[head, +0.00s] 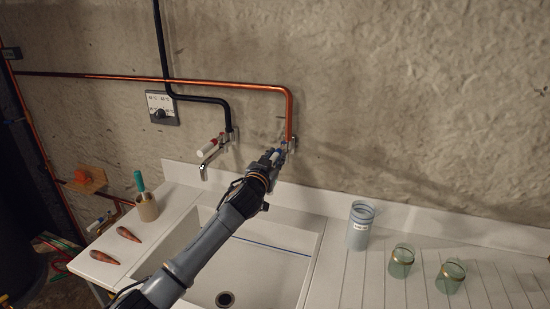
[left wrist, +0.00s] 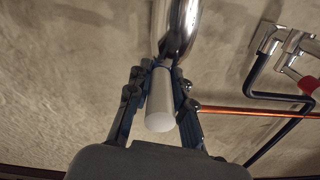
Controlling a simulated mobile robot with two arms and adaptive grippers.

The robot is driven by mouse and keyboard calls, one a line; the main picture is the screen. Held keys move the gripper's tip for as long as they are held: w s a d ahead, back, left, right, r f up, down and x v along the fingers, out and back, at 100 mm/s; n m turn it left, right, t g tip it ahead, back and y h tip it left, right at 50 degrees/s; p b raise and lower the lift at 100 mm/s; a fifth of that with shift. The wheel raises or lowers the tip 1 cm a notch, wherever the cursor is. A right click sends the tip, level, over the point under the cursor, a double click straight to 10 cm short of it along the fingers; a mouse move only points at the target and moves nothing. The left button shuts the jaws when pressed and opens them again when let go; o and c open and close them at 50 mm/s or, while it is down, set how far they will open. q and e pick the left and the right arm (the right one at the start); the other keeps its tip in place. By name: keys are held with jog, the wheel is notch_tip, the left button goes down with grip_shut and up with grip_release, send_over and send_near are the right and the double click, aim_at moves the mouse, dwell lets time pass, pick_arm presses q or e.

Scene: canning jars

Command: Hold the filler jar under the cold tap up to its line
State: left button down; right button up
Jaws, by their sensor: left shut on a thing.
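My left gripper (head: 275,158) is at the right-hand tap, the one on the copper pipe. In the left wrist view its fingers (left wrist: 160,105) are closed on both sides of a white cylindrical tap handle (left wrist: 160,108), with a chrome tap body (left wrist: 178,35) beyond. The arm hides most of this tap in the head view. A tall bluish jar with a white label (head: 361,226), likely the filler jar, stands upright on the draining board, right of the sink and apart from the gripper. Its fill line is too small to make out. My right gripper is not in view.
A red-handled tap (head: 208,152) on a black pipe is to the left. The white sink basin (head: 290,262) below has a drain (head: 225,299). Two small greenish jars (head: 401,262) (head: 449,277) stand at right. A tan pot (head: 147,208) and two brown pieces (head: 128,234) (head: 104,257) lie left.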

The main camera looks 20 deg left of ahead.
pick_arm(q)
jog(key=d+n+y+b, duration=0.1)
jog(key=y+b, duration=0.1)
jog(key=b, duration=0.1)
jog(key=d+n+y+b, duration=0.1)
jog(key=b, duration=0.1)
jog(key=shift+y+b, duration=0.4)
jog(key=c, duration=1.2)
grip_release()
jog(key=s, duration=0.4)
jog(key=s+d, duration=0.1)
jog(key=s, duration=0.3)
jog(key=s+d, duration=0.1)
jog(key=s, duration=0.2)
jog(key=shift+s, duration=0.4)
jog(key=shift+f, duration=0.1)
